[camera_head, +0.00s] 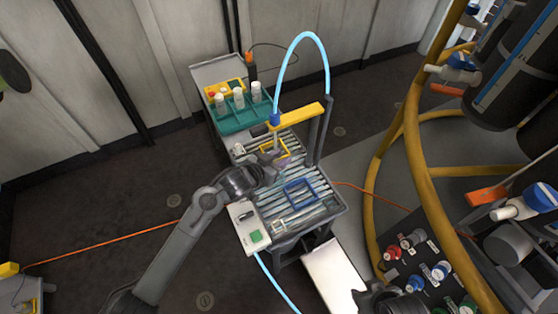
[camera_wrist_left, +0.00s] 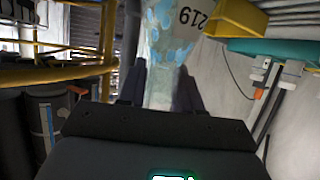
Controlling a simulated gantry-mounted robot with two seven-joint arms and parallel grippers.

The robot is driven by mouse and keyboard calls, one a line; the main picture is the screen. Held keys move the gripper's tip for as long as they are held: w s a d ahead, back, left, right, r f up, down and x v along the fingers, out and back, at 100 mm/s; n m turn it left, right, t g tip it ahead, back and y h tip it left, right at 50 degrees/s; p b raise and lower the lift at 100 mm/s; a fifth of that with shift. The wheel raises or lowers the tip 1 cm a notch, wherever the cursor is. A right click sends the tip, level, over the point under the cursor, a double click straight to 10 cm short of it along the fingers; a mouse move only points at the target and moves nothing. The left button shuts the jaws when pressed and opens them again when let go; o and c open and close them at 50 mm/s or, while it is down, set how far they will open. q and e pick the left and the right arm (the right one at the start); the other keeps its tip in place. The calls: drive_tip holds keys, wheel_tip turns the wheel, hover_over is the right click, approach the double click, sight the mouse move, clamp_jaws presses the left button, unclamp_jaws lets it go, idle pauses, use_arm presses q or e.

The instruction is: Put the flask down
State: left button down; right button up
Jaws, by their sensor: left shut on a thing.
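The flask (camera_wrist_left: 168,40) is clear with pale blue patches and the number 219 on it. My left gripper (camera_wrist_left: 160,90) is shut on it, with a dark finger on each side of the glass. In the head view my left gripper (camera_head: 273,160) is over the slatted top of the cart (camera_head: 318,212), beside a yellow square frame (camera_head: 286,146). The flask is small and partly hidden there, and I cannot tell whether its base touches the slats. A dark part at the bottom edge may belong to my right arm; its fingers cannot be made out.
A blue square frame (camera_head: 300,192) lies on the slats nearer me. A teal rack (camera_head: 243,118) with white-capped bottles stands at the back. A yellow bar (camera_head: 298,115) with a blue hose (camera_head: 298,38) overhangs the cart. Yellow pipes (camera_head: 413,150) stand at the right.

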use_arm(q)
drive_tip(key=shift+f, duration=0.1)
drive_tip(key=c, duration=0.8)
unclamp_jaws()
drive_tip(key=shift+s+a+r+p, duration=0.2)
drive_tip(key=shift+r+p, duration=0.1)
drive_tip(key=shift+r, duration=0.05)
drive_tip(key=p+v, duration=0.4)
drive_tip(key=v, duration=0.6)
drive_tip(key=s+a+f+n+g+y, duration=0.1)
drive_tip(key=s+a, duration=0.4)
drive_tip(key=s, duration=0.5)
drive_tip(key=s+a+f+n+g+y, duration=0.2)
drive_tip(key=s+a+n+g+y, duration=0.1)
drive_tip(key=s, duration=0.7)
drive_tip(key=s+a+f+n+g+y, duration=0.1)
drive_tip(key=s+a+y, duration=0.3)
drive_tip(key=s+a, duration=0.4)
drive_tip(key=shift+s+a+f+n+g+y, duration=0.15)
drive_tip(key=shift+s+n+g, duration=0.2)
drive_tip(key=shift+s, duration=0.2)
drive_tip(key=shift+s+d+f+n+g+y, duration=0.15)
drive_tip(key=shift+s+n+g, duration=0.1)
drive_tip(key=shift+s+g, duration=0.25)
